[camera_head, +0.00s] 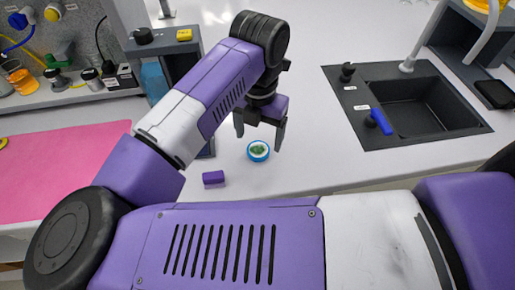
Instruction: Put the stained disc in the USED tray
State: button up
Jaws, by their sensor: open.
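A small round piece with a blue rim (258,151) lies on the white worktop, with a pale, green-blotched middle that looks like the stained disc. My gripper (259,139) is open, pointing down, with its two dark fingers above and to either side of this piece. They look apart from it, but the exact height is hard to tell. No tray marked USED can be made out; my arm hides part of the worktop.
A small purple block (213,180) sits left of the disc. A pink mat (65,172) covers the left worktop. A dark grey stand (165,48) rises behind my arm. White worktop between disc and sink is clear.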

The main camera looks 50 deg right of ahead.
aim_at(258, 149)
jog(key=shift+a+f+p, duration=0.1)
jog(key=shift+f+p, duration=0.2)
jog(key=shift+f, duration=1.7)
jog(key=c, duration=1.6)
jog(key=shift+r, duration=0.1)
notch_tip(258, 149, up, 20)
jog(key=shift+f+b, duration=0.1)
jog(key=shift+b, duration=0.75)
